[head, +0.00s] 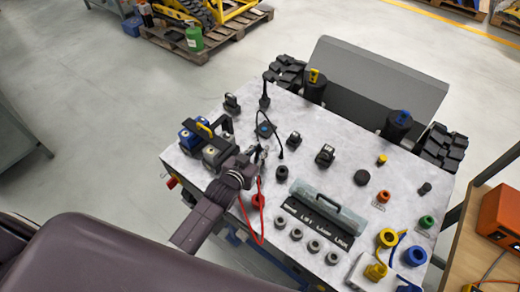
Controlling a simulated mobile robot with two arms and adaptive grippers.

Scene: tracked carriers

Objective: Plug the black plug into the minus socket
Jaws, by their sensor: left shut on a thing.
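My left gripper (259,156) reaches in from the lower left and is shut over the left half of the grey tabletop. It holds a small dark piece that looks like the black plug (263,146), largely hidden by the fingers. A thin black cable (273,127) loops up beside it and down to the right. A black ring-shaped socket (281,173) stands just right of the fingertips, apart from them; I cannot read a minus mark on it. A red socket (257,200) with a red cable is just below the gripper. My right gripper is out of view.
A battery-like block (216,153) with a black handle stands left of the gripper. A grey case (328,206) and several grey rings (313,246) lie to the right and front. Black tracks and posts line the back edge. A wooden bench (480,245) is at the right.

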